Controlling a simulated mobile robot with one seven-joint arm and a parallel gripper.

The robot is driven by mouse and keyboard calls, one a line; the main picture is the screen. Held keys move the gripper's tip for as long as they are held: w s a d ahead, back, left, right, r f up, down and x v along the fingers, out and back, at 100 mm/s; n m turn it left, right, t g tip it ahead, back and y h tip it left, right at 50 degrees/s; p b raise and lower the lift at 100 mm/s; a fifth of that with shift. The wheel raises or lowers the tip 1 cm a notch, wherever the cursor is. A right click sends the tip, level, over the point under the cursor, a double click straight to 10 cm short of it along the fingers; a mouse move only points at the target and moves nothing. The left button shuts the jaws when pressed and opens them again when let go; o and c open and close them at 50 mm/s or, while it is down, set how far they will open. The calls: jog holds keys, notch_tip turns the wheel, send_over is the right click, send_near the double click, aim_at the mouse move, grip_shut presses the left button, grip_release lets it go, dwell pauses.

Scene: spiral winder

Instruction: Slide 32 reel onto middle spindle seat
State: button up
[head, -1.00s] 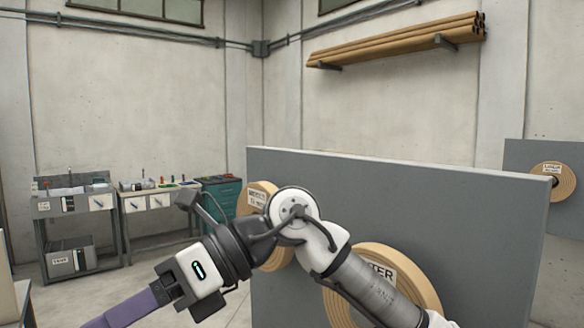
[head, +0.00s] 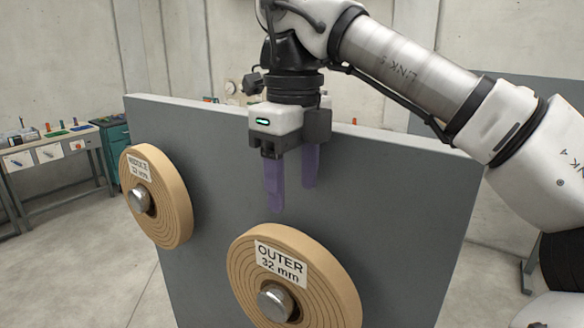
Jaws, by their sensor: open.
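A tan wound reel (head: 178,205) is at the left of the grey upright panel (head: 400,215). Its label seems to read MIDDLE 32 mm, and a metal spindle end (head: 140,198) shows at its centre. A second tan reel (head: 330,285), labelled OUTER 32 mm, is lower and nearer, around another metal spindle end (head: 275,302); its bottom edge is cut off. My gripper (head: 292,198) points down in front of the panel, above the OUTER reel and right of the other reel. Its purple fingers are apart with nothing between them. It touches neither reel.
A workbench (head: 50,153) with small tools stands at the far left, beside a teal cabinet (head: 112,133). Bare concrete floor (head: 90,265) lies left of the panel. Part of a second grey panel (head: 535,105) shows at the right.

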aim_at(293, 257)
notch_tip(293, 257, down, 13)
jog(key=shift+r+p, duration=0.1)
jog(key=shift+p, duration=0.6)
grip_shut()
jog(key=c, duration=0.7)
grip_release()
grip_shut()
jog(key=shift+r, duration=0.1)
jog(key=shift+s, duration=0.1)
